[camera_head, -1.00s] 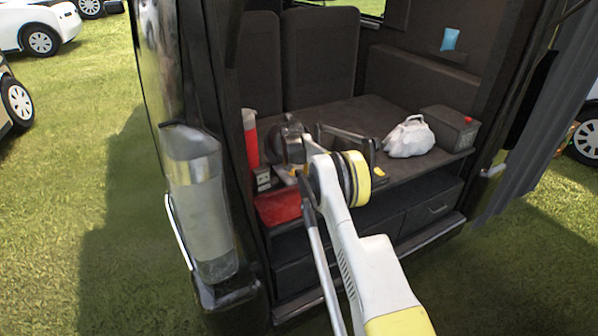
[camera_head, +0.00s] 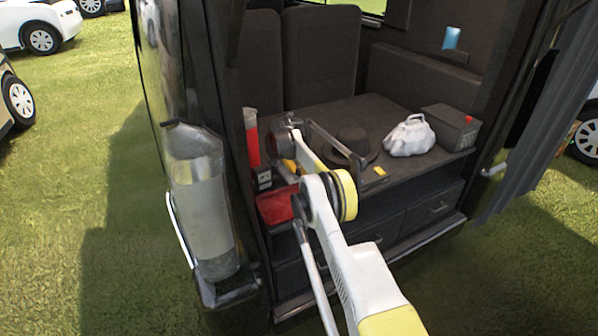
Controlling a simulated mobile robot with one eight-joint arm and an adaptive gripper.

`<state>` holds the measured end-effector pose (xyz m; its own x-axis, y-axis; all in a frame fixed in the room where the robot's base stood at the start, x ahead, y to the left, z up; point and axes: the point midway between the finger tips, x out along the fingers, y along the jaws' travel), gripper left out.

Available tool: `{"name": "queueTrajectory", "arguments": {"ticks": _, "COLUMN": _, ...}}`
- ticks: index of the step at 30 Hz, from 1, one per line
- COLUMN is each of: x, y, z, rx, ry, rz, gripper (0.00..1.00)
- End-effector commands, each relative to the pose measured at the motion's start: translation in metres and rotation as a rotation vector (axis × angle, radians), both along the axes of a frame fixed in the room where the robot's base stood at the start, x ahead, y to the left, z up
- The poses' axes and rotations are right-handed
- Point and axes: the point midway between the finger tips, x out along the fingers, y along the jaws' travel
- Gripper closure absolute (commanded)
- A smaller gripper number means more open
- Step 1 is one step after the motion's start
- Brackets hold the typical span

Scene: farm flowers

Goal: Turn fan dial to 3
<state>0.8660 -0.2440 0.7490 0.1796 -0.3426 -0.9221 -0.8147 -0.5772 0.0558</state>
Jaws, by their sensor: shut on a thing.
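My arm reaches into the open back of a dark vehicle. My gripper (camera_head: 287,141) is at its far end, above the left part of the dark shelf (camera_head: 420,172). It is small and dark against a dark background, so its fingers do not show clearly. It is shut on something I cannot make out. A thin dark bar (camera_head: 335,141) slants from beside the arm's end down to the right; I cannot tell whether it is part of the gripper or held. I cannot make out a fan, a dial or its setting.
A dark round hat-like thing (camera_head: 353,142), a white bag (camera_head: 409,136) and a dark box (camera_head: 449,127) stand on the shelf. A red-and-white cylinder (camera_head: 251,138) and a red thing (camera_head: 277,205) are at its left. A grey cylinder (camera_head: 200,195) is outside the left frame.

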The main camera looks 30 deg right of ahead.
Motion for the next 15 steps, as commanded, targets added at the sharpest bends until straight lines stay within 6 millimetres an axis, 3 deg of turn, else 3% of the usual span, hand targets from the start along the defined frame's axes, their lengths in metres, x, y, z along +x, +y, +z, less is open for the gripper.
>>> {"name": "queueTrajectory", "arguments": {"ticks": 5, "x": 0.0001, "y": 0.001, "z": -0.0009, "rx": 0.002, "ry": 0.001, "rz": 0.001, "gripper": 1.0}}
{"name": "queueTrajectory", "arguments": {"ticks": 6, "x": 0.0001, "y": 0.001, "z": -0.0009, "rx": 0.002, "ry": 0.001, "rz": 0.001, "gripper": 0.71}}
{"name": "queueTrajectory", "arguments": {"ticks": 8, "x": 0.0, "y": 0.001, "z": -0.0008, "rx": 0.002, "ry": 0.001, "rz": 0.001, "gripper": 0.52}}
{"name": "queueTrajectory", "arguments": {"ticks": 15, "x": 0.0, "y": 0.0005, "z": -0.0004, "rx": 0.001, "ry": 0.001, "rz": 0.002, "gripper": 0.49}}
